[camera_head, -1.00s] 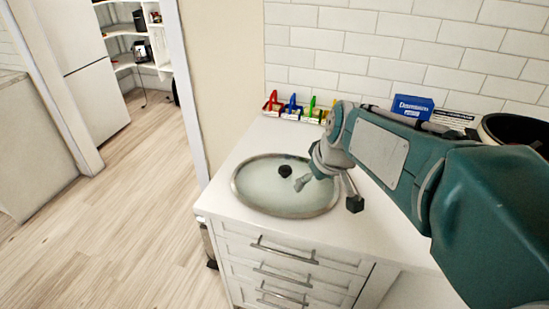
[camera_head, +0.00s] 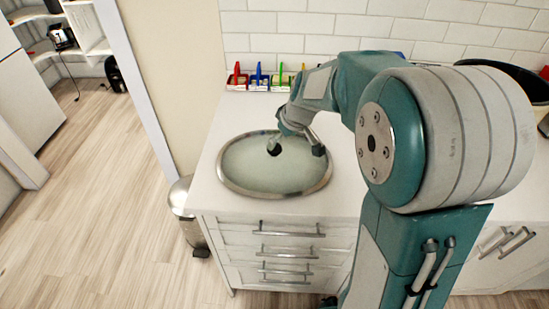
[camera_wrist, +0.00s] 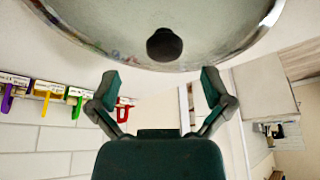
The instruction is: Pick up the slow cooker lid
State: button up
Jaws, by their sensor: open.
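The slow cooker lid (camera_head: 255,178) is an oval of clear glass with a metal rim, lying flat on the white counter near its left end. Its black knob (camera_head: 274,149) stands up at the middle. My gripper (camera_head: 296,150) is over the lid close to the knob, with one finger partly hidden by the wrist. In the wrist view my gripper (camera_wrist: 161,82) has its two fingers spread and empty. The knob (camera_wrist: 164,45) shows there beyond the fingertips, roughly centred between them, and the lid (camera_wrist: 100,22) fills the top.
A row of coloured clips (camera_head: 257,82) stands along the tiled wall behind the lid. A dark pot (camera_head: 535,82) is at the back right, partly hidden by my arm. A metal bin (camera_head: 183,200) stands on the floor left of the drawers. The counter (camera_head: 209,160) around the lid is clear.

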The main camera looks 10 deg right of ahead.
aim_at(276, 147)
jog(key=x, duration=0.3)
jog(key=a+x, duration=0.1)
jog(key=x, duration=0.1)
jog(key=shift+w+a+f, duration=0.1)
jog(key=shift+w+f, duration=0.1)
jog(key=shift+d, duration=0.3)
jog(key=c, duration=1.3)
grip_shut()
